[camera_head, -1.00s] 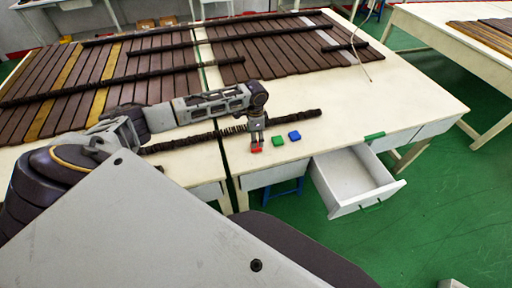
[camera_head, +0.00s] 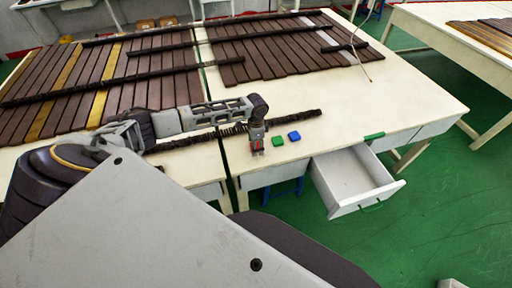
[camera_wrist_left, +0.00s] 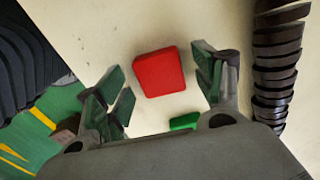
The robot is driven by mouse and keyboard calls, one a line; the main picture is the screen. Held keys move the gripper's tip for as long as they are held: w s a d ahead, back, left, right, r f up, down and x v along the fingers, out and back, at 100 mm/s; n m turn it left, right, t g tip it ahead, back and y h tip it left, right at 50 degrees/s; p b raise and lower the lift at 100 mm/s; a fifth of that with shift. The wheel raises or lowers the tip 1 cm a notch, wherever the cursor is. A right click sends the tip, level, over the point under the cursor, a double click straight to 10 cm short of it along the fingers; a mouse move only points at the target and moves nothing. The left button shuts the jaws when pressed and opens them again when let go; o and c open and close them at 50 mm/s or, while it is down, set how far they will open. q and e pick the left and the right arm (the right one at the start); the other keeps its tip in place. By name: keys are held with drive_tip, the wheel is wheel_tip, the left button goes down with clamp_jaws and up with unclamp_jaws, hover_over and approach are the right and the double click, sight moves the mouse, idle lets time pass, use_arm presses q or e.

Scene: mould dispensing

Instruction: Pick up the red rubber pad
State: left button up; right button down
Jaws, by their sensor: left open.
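The red rubber pad (camera_wrist_left: 160,72) lies on the pale tabletop, between the two spread fingers of my left gripper (camera_wrist_left: 162,68) in the left wrist view. Clear tabletop shows between the pad and each finger. In the head view my left gripper (camera_head: 257,148) points down near the table's front edge, and only a bit of red (camera_head: 257,144) shows between its fingers. The gripper is open. My right gripper is not in view.
A green pad (camera_head: 278,141) and a blue pad (camera_head: 294,136) lie just right of the gripper. A dark ribbed strip (camera_head: 300,116) lies behind them. An open white drawer (camera_head: 352,178) juts out at the front right. The tabletop farther right is clear.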

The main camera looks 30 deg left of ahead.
use_arm(q)
drive_tip(key=shift+f, duration=0.1)
idle(0.4)
drive_tip(key=c, duration=1.1)
wheel_tip(320, 180, up, 10)
idle(0.6)
